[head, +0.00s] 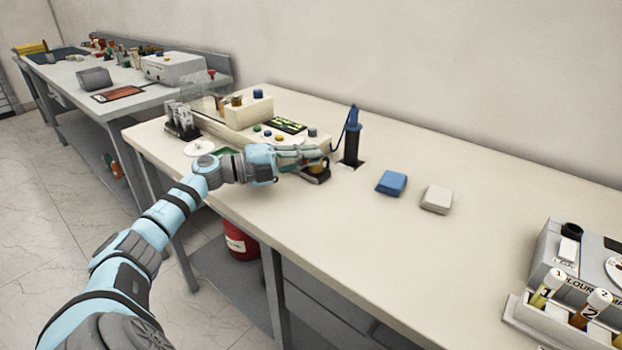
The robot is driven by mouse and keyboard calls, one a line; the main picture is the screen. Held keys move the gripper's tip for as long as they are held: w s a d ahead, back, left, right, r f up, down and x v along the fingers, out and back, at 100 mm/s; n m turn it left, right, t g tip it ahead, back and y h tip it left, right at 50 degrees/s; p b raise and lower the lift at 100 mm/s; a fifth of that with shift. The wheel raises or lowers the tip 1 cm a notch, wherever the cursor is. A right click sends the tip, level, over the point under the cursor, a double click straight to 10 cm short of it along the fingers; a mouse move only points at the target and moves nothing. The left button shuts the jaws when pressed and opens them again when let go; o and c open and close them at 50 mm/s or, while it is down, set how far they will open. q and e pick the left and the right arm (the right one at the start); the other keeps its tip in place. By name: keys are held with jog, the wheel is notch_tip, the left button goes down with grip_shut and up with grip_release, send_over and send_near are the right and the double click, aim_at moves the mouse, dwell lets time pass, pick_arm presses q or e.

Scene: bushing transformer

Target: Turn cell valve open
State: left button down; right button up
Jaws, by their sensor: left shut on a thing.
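My left arm reaches in from the left over the cream bench. My left gripper (312,158) is shut at the front right end of a cream instrument (285,128) with coloured knobs. Its fingers close on a small part there, which seems to be the cell valve; the fingers hide most of it. A small dark base with an orange-brown part (318,170) shows just below and beside the fingertips. The valve's angle cannot be made out. My right gripper is not in view.
A blue and black upright tool (352,138) stands close right of the gripper. A blue block (392,183) and a whitish block (437,199) lie farther right. A tube rack (182,122) and white disc (199,147) are left. A colour comparator (580,265) stands at lower right.

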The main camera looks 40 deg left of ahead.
pick_arm(q)
jog(key=shift+a+f+m+g+h+b, duration=0.1)
jog(key=shift+a+m+g+h+b, duration=0.25)
jog(key=shift+m+h+b, duration=0.4)
jog(key=shift+m+g+h+b, duration=0.35)
jog(key=shift+g+h+b, duration=0.2)
jog(key=shift+g+b, duration=0.1)
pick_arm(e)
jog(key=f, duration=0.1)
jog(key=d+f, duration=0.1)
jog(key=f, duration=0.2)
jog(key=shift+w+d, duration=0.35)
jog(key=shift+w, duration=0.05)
pick_arm(q)
jog(key=shift+h, duration=0.3)
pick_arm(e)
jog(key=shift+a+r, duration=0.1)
pick_arm(q)
jog(key=c, duration=1.9)
grip_release()
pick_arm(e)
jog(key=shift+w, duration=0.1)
pick_arm(q)
jog(key=shift+s, duration=0.1)
jog(key=v, duration=0.7)
jog(key=shift+s+a+r, duration=0.15)
jog(key=shift+r, duration=0.05)
